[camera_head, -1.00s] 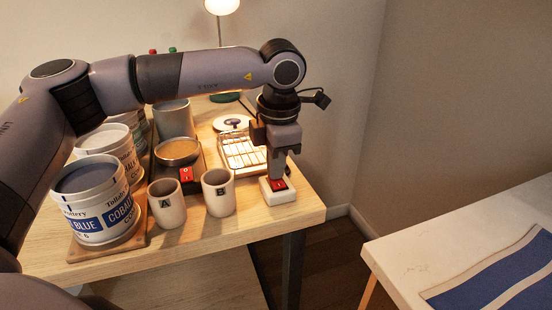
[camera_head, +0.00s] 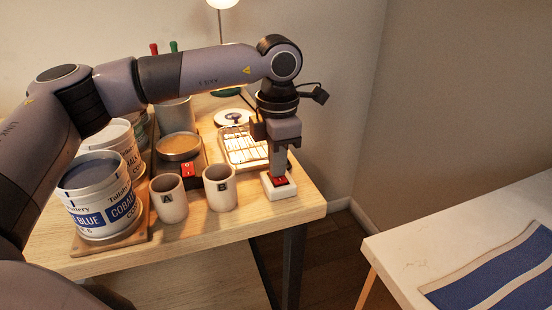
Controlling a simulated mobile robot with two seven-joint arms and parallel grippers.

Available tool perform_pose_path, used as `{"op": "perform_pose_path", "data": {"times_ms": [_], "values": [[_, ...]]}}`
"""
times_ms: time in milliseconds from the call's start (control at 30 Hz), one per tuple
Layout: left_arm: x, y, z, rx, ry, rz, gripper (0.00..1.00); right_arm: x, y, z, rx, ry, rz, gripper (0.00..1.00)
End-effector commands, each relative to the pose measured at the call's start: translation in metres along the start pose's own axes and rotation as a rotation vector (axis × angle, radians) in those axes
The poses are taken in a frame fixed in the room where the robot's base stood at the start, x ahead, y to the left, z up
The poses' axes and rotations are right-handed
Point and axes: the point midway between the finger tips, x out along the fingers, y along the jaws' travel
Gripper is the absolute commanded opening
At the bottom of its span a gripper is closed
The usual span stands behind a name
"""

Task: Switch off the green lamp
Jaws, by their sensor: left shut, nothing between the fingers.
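The lamp has a green base (camera_head: 226,91) at the back of the wooden table, mostly behind my left arm. Its pale shade (camera_head: 222,3) is cut by the top edge and glows. A white switch box (camera_head: 281,192) with a red rocker (camera_head: 280,182) sits near the table's right front corner. My left gripper (camera_head: 279,177) is shut and empty, pointing down over the rocker. Its tips hide part of the rocker and seem to touch it. Which way the rocker is tipped is unclear. My right gripper is out of view.
Cups A (camera_head: 168,201) and B (camera_head: 220,190) stand left of the switch. A dark device (camera_head: 190,186) with a red switch and round pan (camera_head: 179,147) stands behind them. A wire rack (camera_head: 240,147) lies behind the switch box. Glaze buckets (camera_head: 100,205) stand at left.

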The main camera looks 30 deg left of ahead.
Motion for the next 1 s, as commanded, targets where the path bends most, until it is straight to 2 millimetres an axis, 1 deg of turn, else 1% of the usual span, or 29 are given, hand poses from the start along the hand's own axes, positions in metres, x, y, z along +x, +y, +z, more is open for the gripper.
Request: {"op": "perform_pose_path", "data": {"times_ms": [33, 367, 467, 567, 767, 833, 1000], "values": [[0.009, -0.009, -0.001, 0.015, 0.019, -0.018, 0.0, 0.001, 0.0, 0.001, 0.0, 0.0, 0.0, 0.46], [0.008, -0.01, -0.001, 0.013, 0.017, -0.017, 0.0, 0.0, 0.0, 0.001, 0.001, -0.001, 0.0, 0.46], [0.004, -0.01, 0.0, 0.013, 0.016, -0.017, 0.0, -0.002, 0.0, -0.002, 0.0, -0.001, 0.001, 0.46], [-0.007, -0.011, 0.002, 0.014, 0.013, -0.015, 0.0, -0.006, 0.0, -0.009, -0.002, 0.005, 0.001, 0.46], [-0.043, -0.011, 0.006, 0.014, 0.007, -0.01, 0.0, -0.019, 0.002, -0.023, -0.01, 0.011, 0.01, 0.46], [-0.054, -0.011, 0.008, 0.012, 0.003, -0.006, 0.0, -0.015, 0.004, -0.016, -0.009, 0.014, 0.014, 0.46], [-0.095, -0.01, 0.007, 0.011, 0.002, -0.005, 0.0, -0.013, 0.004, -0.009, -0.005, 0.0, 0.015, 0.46]]}}
